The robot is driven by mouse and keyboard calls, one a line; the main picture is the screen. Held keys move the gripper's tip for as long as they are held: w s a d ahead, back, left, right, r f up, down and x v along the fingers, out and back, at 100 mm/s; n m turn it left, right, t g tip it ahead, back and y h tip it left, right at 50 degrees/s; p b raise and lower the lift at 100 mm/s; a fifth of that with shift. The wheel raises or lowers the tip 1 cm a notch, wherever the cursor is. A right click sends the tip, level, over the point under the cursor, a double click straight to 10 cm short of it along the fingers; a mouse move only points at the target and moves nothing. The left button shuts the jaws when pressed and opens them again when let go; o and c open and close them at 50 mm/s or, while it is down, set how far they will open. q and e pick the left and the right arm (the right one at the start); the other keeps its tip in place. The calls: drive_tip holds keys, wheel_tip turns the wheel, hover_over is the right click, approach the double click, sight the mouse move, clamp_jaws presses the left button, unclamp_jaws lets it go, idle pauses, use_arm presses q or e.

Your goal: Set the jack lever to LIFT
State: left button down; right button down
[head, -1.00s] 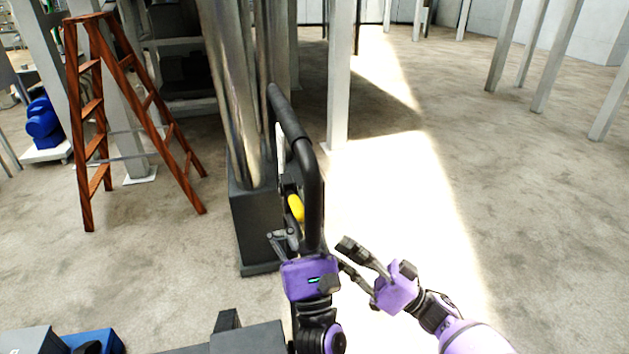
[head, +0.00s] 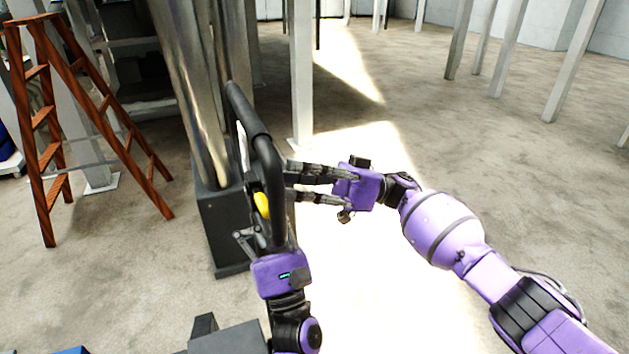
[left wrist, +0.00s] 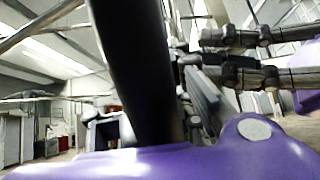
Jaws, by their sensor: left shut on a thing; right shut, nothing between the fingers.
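The jack's black loop handle (head: 262,140) stands upright in the middle of the head view. A yellow piece (head: 261,205), apparently the jack lever, shows inside the loop. Its setting cannot be read. My left gripper (head: 266,241) is shut on the lower part of the handle. In the left wrist view the black handle bar (left wrist: 140,70) rises from this grip. My right gripper (head: 290,183) is shut and empty. Its fingertips point left and sit close to the handle's right side, level with the yellow piece; whether they touch is unclear. Its dark fingers also show in the left wrist view (left wrist: 222,58).
Large metal rollers (head: 195,90) stand on a dark base block (head: 222,225) just behind the handle. A wooden stepladder (head: 48,150) stands at left. A white post (head: 301,90) rises behind the handle.

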use_arm(q)
drive_tip(key=shift+f, duration=0.1)
use_arm(e)
drive_tip(key=x, duration=0.3)
drive_tip(key=shift+a, duration=0.15)
use_arm(q)
drive_tip(key=shift+a, duration=0.1)
use_arm(e)
drive_tip(key=shift+s+f, duration=0.3)
drive_tip(key=shift+f, duration=0.55)
use_arm(q)
drive_tip(key=c, duration=1.6)
unclamp_jaws()
drive_tip(key=shift+c, duration=0.2)
use_arm(e)
drive_tip(key=shift+r, duration=0.1)
